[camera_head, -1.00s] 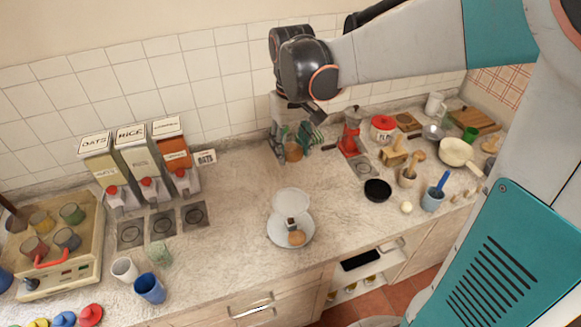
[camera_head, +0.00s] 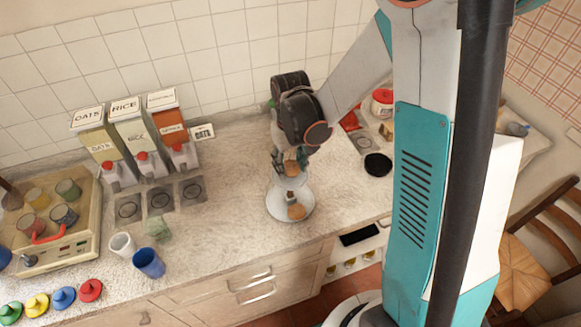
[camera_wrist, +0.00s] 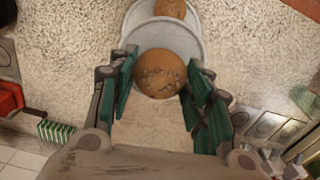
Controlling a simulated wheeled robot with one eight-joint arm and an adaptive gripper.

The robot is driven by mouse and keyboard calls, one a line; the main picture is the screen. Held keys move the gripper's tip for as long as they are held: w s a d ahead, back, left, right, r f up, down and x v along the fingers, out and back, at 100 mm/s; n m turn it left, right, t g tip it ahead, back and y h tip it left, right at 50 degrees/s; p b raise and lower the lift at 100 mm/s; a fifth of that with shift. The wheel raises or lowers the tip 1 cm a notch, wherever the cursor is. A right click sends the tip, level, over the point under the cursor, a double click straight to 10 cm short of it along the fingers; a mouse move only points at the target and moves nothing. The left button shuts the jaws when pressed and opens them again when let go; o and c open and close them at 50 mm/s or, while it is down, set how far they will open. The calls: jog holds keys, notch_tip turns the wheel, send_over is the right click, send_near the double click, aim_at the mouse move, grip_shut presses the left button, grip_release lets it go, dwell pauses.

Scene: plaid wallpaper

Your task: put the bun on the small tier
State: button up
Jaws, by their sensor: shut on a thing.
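My gripper (camera_head: 290,164) is shut on a seeded brown bun (camera_head: 291,169), which shows large between the green fingers in the wrist view (camera_wrist: 160,74). The bun is over the small upper tier (camera_head: 282,183) of a pale two-tier stand. The small tier's rim curves around behind the bun in the wrist view (camera_wrist: 188,39). Whether bun and tier touch I cannot tell. The wide lower tier (camera_head: 280,211) sits on the counter and carries another bun (camera_head: 296,212), also at the top of the wrist view (camera_wrist: 170,8).
A black bowl (camera_head: 378,165) stands right of the stand. A blue cup (camera_head: 148,263), a white cup (camera_head: 122,245) and a greenish glass (camera_head: 158,229) stand to the left. Dispensers (camera_head: 140,155) line the back wall. The counter between the cups and the stand is clear.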

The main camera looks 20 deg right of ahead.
aim_at(291, 164)
jog(key=shift+f, duration=0.75)
jog(key=shift+f, duration=0.1)
jog(key=o, duration=1.1)
jog(key=shift+c, duration=0.2)
notch_tip(291, 164, up, 12)
jog(key=r+p, duration=0.1)
jog(key=p, duration=0.1)
jog(key=s+r+m+t, duration=0.1)
jog(key=s+r+t, duration=0.6)
jog(key=s, duration=0.8)
jog(key=shift+r, duration=1.3)
